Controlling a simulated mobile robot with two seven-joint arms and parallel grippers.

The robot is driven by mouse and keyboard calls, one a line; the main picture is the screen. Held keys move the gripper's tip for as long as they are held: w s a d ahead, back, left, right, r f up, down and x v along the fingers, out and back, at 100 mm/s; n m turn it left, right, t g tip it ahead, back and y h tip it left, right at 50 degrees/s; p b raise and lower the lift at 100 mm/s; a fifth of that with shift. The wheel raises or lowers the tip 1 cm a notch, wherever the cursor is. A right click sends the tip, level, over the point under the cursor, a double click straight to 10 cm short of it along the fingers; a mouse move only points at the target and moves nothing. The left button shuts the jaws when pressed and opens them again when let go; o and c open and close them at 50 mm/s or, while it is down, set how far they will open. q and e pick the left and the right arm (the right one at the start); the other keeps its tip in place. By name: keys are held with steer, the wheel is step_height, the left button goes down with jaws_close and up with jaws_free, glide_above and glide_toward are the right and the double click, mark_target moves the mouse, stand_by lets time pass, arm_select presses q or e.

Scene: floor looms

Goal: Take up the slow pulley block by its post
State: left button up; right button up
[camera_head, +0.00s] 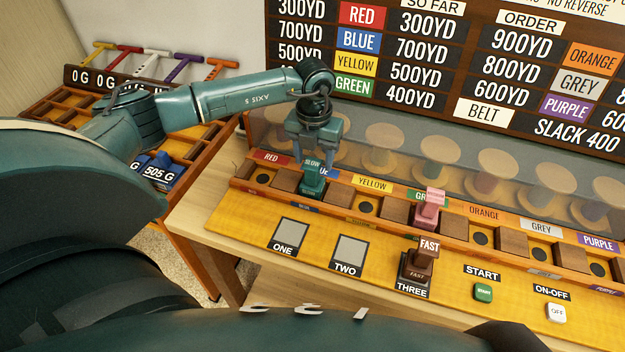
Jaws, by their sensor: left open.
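The gripper partly covers the upper end of the block. My right gripper is not in view.
A pink block (428,208) stands by the GREEN label. A brown FAST block (424,259) stands on square THREE. Squares ONE (290,235) and TWO (349,252) are bare. A clear screen (400,165) with several round spools rises behind the row.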

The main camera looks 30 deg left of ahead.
arm_select(q)
step_height(320, 180, down, 5)
steer(key=shift+a+r+p, duration=0.1)
steer(key=shift+a+p, duration=0.05)
steer(key=shift+p, duration=0.25)
steer(key=shift+c, duration=0.5)
steer(key=c, duration=0.9)
steer(key=shift+c, duration=0.4)
steer(key=shift+r, duration=0.1)
step_height(320, 180, up, 10)
steer(key=shift+b, duration=0.55)
